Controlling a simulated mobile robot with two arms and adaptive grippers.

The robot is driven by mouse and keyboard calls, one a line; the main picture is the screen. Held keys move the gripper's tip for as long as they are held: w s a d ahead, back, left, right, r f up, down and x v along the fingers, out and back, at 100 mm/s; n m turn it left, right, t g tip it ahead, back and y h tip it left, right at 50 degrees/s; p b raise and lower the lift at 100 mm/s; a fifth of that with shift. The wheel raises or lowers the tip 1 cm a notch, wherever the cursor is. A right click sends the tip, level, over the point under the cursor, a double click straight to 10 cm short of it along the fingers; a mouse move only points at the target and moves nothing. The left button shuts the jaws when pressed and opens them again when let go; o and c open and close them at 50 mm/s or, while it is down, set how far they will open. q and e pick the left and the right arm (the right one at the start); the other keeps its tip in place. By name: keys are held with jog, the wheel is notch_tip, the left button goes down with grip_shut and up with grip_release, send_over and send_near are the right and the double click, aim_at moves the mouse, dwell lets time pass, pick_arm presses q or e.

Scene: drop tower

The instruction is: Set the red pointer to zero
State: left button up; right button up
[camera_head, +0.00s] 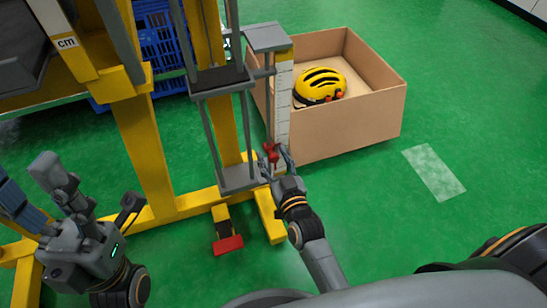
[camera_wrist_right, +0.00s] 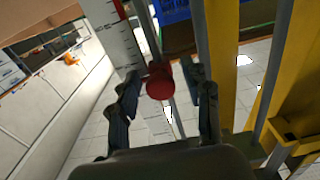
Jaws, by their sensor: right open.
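The red pointer (camera_head: 270,151) sits low on the drop tower, beside a white graduated scale (camera_head: 284,98). In the right wrist view its round red knob (camera_wrist_right: 160,82) appears between the fingertips, with the scale (camera_wrist_right: 110,35) behind it to the left. My right gripper (camera_head: 273,158) is open around the pointer, and gaps show between the fingers and the knob. The pointer's exact reading is too small to tell. My left gripper (camera_head: 85,190) is open and empty at the lower left, apart from the tower.
The yellow tower frame (camera_head: 148,150) stands left of the pointer, with a grey carriage (camera_head: 238,178) close by. A red-ended foot pedal (camera_head: 228,244) lies in front. A cardboard box (camera_head: 345,128) holding a yellow helmet (camera_head: 320,85) stands behind.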

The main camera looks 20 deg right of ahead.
grip_shut()
